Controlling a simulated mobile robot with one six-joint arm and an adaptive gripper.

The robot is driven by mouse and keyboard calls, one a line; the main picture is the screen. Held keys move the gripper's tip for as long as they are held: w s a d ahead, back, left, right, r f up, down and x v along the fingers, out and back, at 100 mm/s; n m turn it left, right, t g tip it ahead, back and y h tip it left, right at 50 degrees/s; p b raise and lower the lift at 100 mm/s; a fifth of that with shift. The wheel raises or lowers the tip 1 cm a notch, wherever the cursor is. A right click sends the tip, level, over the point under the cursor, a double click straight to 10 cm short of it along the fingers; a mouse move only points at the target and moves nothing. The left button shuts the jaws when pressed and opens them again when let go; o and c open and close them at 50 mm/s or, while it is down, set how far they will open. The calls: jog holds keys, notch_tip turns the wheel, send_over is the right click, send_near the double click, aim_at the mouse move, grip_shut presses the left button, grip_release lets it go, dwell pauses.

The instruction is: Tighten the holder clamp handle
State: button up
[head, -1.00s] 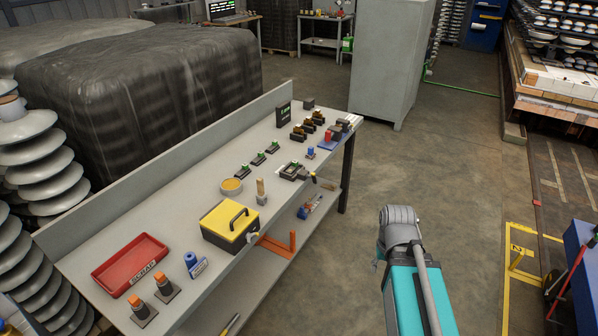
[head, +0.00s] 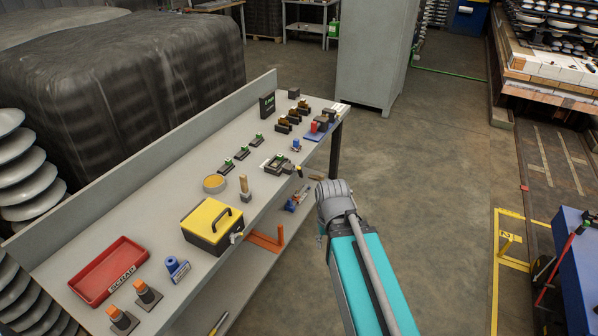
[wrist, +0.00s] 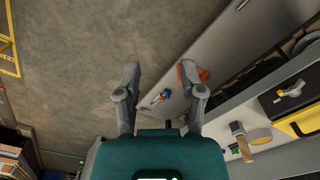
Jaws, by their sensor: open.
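A small dark holder (head: 277,164) lies near the front edge of the workbench in the head view. A dark handle with a yellow end (head: 298,170) sticks out from it toward the edge; I cannot tell whether the clamp is tight or loose. My gripper (wrist: 160,72) is open and empty in the wrist view, over the floor beside the bench's front edge. In the head view my arm's end is right of and below the holder, apart from it, and the fingers are mostly hidden. The holder cannot be made out in the wrist view.
The workbench (head: 130,205) carries a yellow-lidded box (head: 213,225), a red scrap tray (head: 108,270), a brush (head: 244,187) and a round dish (head: 214,183).

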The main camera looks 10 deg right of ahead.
jog(key=w+a+f+n+t+y+b, duration=0.1)
jog(key=w+a+f+n+y+b, duration=0.25)
jog(key=w+f+b, duration=0.45)
jog(key=n+t+y+b, duration=1)
jog(key=n+y+b, duration=0.1)
jog(key=b, duration=1)
send_near(301, 172)
jog(key=v, duration=0.3)
jog(key=shift+w+d+r, duration=0.1)
jog(key=shift+w+d, duration=0.1)
jog(key=shift+w+a, duration=0.1)
jog(key=shift+a, duration=0.1)
jog(key=x, duration=1.3)
jog(key=shift+a, duration=0.2)
